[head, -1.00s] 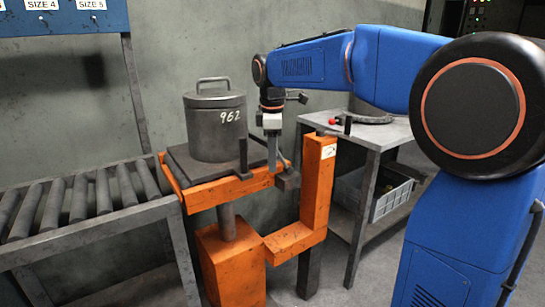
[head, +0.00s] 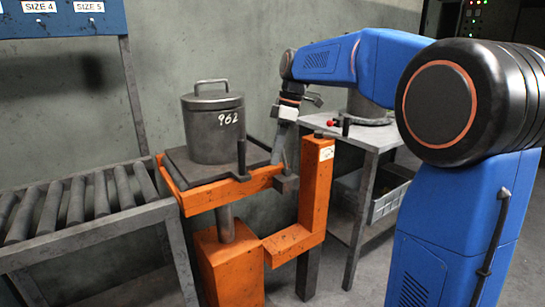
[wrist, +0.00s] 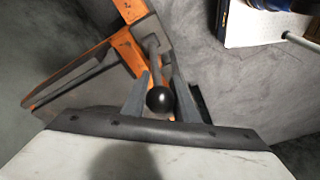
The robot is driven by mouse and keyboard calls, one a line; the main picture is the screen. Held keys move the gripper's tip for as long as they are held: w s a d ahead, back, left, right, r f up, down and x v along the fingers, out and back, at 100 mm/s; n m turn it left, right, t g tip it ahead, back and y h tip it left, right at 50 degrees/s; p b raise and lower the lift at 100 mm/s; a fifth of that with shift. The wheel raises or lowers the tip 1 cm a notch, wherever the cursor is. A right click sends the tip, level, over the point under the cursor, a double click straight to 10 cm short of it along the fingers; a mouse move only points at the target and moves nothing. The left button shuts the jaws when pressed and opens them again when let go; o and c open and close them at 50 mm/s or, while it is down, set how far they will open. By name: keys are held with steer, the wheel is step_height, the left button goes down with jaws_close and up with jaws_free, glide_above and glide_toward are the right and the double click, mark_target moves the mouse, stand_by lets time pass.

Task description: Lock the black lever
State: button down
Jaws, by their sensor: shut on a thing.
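The black lever shows in the wrist view as a round black knob (wrist: 160,99) on a grey rod. It lies between the two fingers of my gripper (wrist: 159,92), which is shut on it near the knob. In the head view my gripper (head: 279,155) slants down to the left, at the right end of the orange fixture (head: 232,190). The knob cannot be made out there. A dark block (head: 286,184) sits just below the fingertips. Whether the lever is locked cannot be told.
A grey lidded cylinder marked 962 (head: 214,130) stands on the fixture's dark plate. A dark upright post (head: 242,159) stands in front of it. An orange column (head: 317,185) is close right of my gripper. A roller conveyor (head: 80,205) is left; a grey table (head: 365,135) is right.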

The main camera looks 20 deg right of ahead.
steer(key=y, duration=0.1)
steer(key=d+y, duration=0.1)
steer(key=d, duration=0.1)
steer(key=shift+w+d+r+g+y, duration=0.1)
steer(key=shift+w+r+g+y, duration=0.25)
steer(key=shift+w+g+y, duration=0.05)
steer(key=shift+w+d+r, duration=0.1)
steer(key=shift+w+d, duration=0.1)
steer(key=shift+d, duration=0.3)
steer(key=shift+w+d, duration=0.15)
steer(key=shift+d, duration=0.35)
steer(key=shift+w+d, duration=0.2)
steer(key=shift+d, duration=0.5)
steer(key=c, duration=1.4)
jaws_free()
steer(key=shift+c, duration=0.2)
steer(key=s+v, duration=0.1)
steer(key=v, duration=1.6)
steer(key=shift+w, duration=0.5)
